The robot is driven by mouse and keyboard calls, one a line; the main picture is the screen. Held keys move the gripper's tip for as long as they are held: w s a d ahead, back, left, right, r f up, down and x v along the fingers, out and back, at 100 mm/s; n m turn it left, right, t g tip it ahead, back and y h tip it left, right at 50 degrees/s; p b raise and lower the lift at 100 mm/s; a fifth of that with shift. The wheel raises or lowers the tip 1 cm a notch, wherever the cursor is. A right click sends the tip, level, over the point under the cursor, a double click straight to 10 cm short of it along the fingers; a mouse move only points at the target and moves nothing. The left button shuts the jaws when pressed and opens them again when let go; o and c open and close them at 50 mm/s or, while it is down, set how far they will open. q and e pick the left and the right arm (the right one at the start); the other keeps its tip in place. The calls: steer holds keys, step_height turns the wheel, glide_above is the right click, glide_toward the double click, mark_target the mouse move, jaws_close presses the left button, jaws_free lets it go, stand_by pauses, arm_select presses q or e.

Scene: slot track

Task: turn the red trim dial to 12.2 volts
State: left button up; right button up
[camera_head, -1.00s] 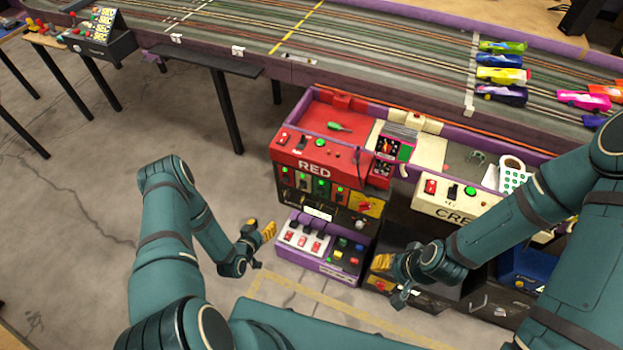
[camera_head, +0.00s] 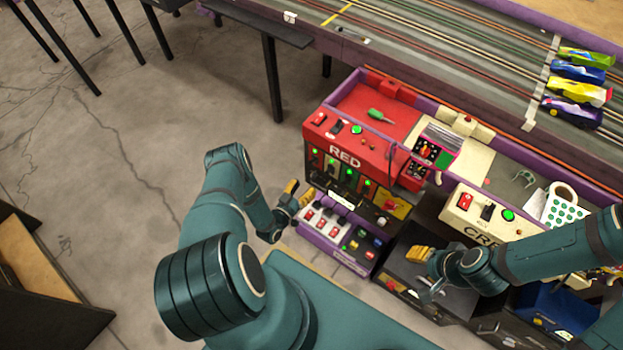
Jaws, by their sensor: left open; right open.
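The red RED console (camera_head: 345,158) stands under the track in the middle of the head view. On its lower front is a yellow panel (camera_head: 397,199) with a red knob (camera_head: 391,206). Its pointer and any volt marks are too small to read, and I cannot tell if this is the trim dial. My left gripper (camera_head: 296,193) is open and empty, in front of the console's lower left side. My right gripper (camera_head: 426,268) is open and empty, below and right of the yellow panel. Neither visibly touches a knob.
A purple switch box (camera_head: 325,235) juts out below the console. A cream console (camera_head: 475,212) stands to the right, partly behind my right arm. A green-handled tool (camera_head: 381,116) lies on the red top. Toy cars (camera_head: 580,90) stand on the track.

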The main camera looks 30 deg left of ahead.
mark_target(312, 178)
arm_select(q)
steer(key=shift+w+d+b, duration=0.1)
steer(key=shift+w+b, duration=0.25)
steer(key=shift+w, duration=2.15)
